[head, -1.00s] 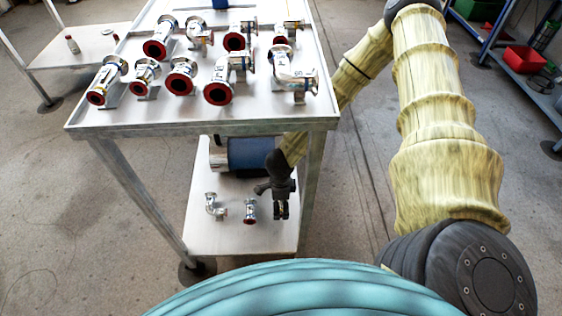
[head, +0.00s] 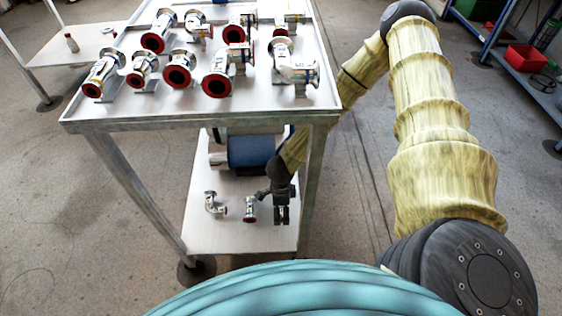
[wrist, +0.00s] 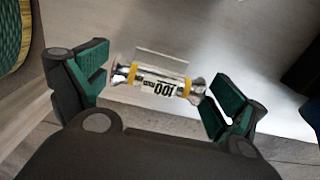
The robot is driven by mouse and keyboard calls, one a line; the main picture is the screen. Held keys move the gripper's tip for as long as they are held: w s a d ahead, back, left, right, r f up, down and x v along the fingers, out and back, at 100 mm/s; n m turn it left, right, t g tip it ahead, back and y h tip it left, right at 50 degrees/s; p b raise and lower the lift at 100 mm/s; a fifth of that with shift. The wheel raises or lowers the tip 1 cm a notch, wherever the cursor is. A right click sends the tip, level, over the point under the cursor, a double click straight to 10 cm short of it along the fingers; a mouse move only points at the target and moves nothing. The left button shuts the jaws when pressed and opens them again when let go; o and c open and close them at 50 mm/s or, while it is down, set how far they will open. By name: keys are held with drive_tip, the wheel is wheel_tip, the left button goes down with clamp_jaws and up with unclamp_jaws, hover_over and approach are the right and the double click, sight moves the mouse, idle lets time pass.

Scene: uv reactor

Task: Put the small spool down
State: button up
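The small spool (wrist: 158,82) is a short shiny metal tube with flared ends, yellow bands and a "100" label. In the wrist view it lies over the pale shelf, against a pale plate-like piece. My gripper (wrist: 160,88) is open, with one green-padded finger beyond each end of the spool and visible gaps. In the head view my gripper (head: 281,214) points down over the lower shelf (head: 232,238) of the cart. Bright metal shows between its dark fingers, but it is too small to identify.
A red-faced metal piece (head: 249,209) and a bent fitting (head: 214,204) stand left of my gripper. A blue motor-like cylinder (head: 250,151) lies behind. The cart's top (head: 130,112), holding several fittings, overhangs the shelf; its right leg (head: 312,185) is close to my arm.

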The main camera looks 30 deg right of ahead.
sight(281, 208)
idle(0.3)
wheel_tip(281, 208, up, 12)
drive_tip(key=p, duration=0.4)
